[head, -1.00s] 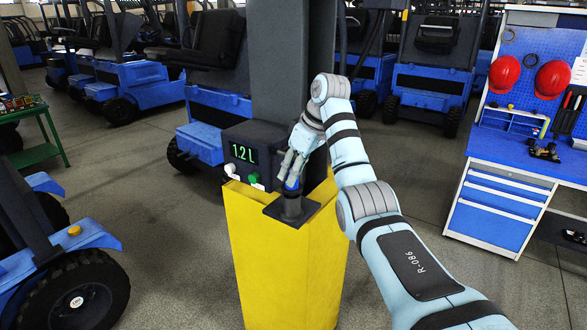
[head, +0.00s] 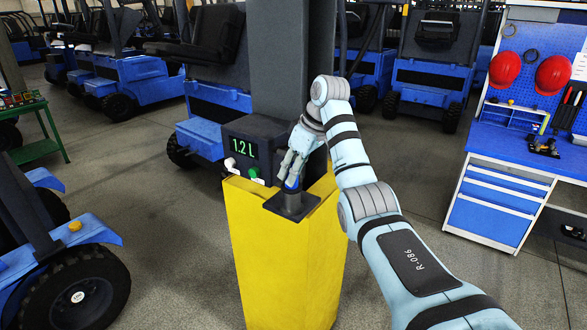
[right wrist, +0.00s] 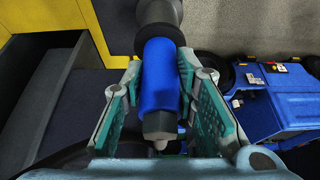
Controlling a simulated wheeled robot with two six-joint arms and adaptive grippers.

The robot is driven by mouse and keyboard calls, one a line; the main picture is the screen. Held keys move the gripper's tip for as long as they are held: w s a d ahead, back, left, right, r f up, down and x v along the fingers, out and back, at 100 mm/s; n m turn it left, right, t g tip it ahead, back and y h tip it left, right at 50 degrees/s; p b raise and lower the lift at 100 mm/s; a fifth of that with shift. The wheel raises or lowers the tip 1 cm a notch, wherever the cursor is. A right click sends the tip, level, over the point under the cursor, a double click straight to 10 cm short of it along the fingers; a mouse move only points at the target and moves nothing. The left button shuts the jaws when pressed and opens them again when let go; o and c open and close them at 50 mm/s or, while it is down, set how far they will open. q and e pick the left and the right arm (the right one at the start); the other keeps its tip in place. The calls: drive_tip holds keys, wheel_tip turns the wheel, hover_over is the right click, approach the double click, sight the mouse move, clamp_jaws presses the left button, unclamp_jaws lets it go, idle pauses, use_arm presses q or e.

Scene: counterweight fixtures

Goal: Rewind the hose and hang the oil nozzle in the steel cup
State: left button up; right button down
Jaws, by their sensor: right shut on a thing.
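The oil nozzle shows as a blue grip (right wrist: 160,85) with a grey end, between the teal pads of my right gripper (right wrist: 160,105) in the right wrist view. My right gripper (head: 290,172) is shut on it above the yellow stand. The nozzle's other end meets a dark round cup (head: 293,202) on a flat plate; it looks upright there, but how deep it sits is hidden. The dark collar also shows in the right wrist view (right wrist: 158,20). I cannot make out the hose. My left gripper is out of view.
The yellow stand (head: 275,260) carries a dark box (head: 262,135) with a "1.2 L" display, a white knob (head: 230,164) and a green button (head: 254,172). A grey pillar (head: 290,60) rises behind. Blue forklifts stand around; a blue workbench (head: 495,200) is at right.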

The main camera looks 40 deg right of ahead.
drive_tip(key=shift+s+f, duration=0.1)
drive_tip(key=c, duration=1.5)
unclamp_jaws()
drive_tip(key=o, duration=0.3)
